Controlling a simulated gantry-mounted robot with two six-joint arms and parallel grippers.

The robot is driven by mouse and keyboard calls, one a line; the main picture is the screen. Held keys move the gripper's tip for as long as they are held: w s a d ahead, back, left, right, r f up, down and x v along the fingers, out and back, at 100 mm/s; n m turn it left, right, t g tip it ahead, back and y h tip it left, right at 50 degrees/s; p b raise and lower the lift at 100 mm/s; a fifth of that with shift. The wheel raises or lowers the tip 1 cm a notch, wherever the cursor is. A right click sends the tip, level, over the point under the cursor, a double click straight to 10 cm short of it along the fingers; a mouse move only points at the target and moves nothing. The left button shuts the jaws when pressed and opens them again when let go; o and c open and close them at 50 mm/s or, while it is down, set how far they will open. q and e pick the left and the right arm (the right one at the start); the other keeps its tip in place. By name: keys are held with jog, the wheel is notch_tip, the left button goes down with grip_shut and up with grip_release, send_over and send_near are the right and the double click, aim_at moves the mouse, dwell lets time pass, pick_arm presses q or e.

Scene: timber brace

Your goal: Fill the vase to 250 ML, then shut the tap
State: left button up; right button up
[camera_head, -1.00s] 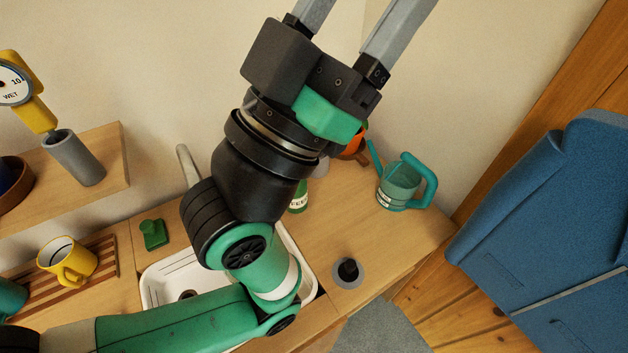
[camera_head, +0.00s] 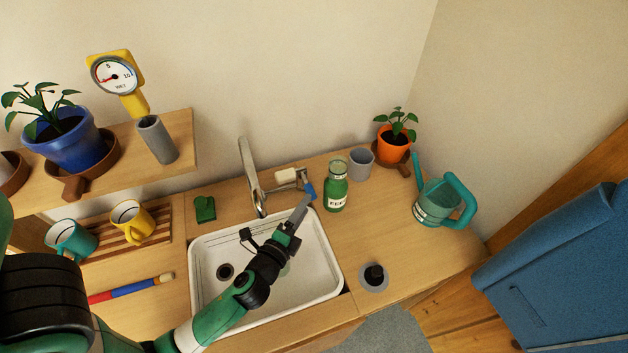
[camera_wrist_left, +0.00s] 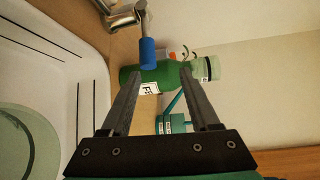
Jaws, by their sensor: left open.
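The silver tap (camera_head: 250,178) stands behind the white sink (camera_head: 335,272). Its side lever ends in a blue tip (camera_head: 308,188), which also shows in the left wrist view (camera_wrist_left: 147,52). My left gripper (camera_head: 276,214) is open and empty over the sink, close to the lever. In the left wrist view the blue tip lies ahead between the finger lines, apart from both fingers. A pale clear round vessel (camera_wrist_left: 22,145), perhaps the vase, sits in the sink, mostly hidden by my arm in the head view. Its marks and water level cannot be read. My right gripper is out of view.
A green bottle (camera_head: 337,193) and grey cup (camera_head: 361,163) stand right of the lever. A teal watering can (camera_head: 436,205), an orange plant pot (camera_head: 392,146) and a green sponge-like block (camera_head: 205,209) are also on the counter. The counter's front right is mostly free.

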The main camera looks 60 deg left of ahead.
aim_at(307, 184)
pick_arm(q)
jog(key=x, duration=0.3)
jog(key=f+x, duration=0.1)
jog(key=x, duration=0.3)
jog(key=s+a+x, duration=0.1)
jog(key=x, duration=0.2)
jog(key=shift+w+a+f, duration=0.2)
jog(key=shift+a+f, duration=0.15)
grip_shut()
jog(key=shift+g, duration=0.3)
dwell(0.8)
